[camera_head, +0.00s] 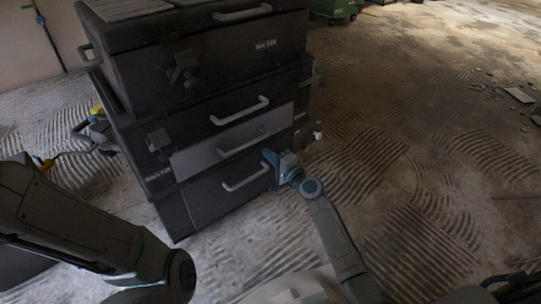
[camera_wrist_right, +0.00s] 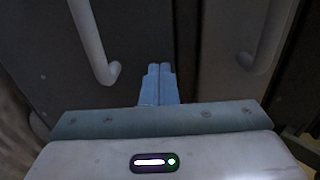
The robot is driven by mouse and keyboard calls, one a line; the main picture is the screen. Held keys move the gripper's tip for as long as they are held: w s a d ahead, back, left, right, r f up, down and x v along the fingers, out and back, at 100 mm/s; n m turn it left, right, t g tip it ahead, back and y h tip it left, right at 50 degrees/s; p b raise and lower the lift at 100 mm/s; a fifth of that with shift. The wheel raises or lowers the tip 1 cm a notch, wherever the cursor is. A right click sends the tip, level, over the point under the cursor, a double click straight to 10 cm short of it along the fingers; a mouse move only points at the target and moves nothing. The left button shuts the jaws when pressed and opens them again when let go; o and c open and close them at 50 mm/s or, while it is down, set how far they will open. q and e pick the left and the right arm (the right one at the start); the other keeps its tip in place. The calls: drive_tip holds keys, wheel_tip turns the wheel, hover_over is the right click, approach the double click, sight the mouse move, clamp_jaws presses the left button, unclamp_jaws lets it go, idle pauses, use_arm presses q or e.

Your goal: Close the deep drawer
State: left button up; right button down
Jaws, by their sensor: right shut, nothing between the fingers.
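A dark stacked tool chest (camera_head: 210,65) stands left of centre in the head view. Its lowest, taller drawer front (camera_head: 205,200), likely the deep drawer, has a pale bar handle (camera_head: 245,177). I cannot tell how far it stands out. My right gripper (camera_head: 270,157) is shut and empty at the right part of this front, right of the handle. In the right wrist view its fingertips (camera_wrist_right: 160,70) point at dark fronts, between two bar handles; contact cannot be told. My left arm shows at lower left, but its gripper is out of view.
A lighter grey drawer front (camera_head: 225,140) with a handle sits above the lowest one. Yellow and grey gear (camera_head: 95,125) lies left of the chest. A green bin (camera_head: 335,10) stands behind. Ridged floor (camera_head: 430,150) on the right is mostly open, with rubble at far right.

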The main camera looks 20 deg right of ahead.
drive_tip(key=shift+w+r, duration=0.15)
drive_tip(key=shift+r, duration=0.1)
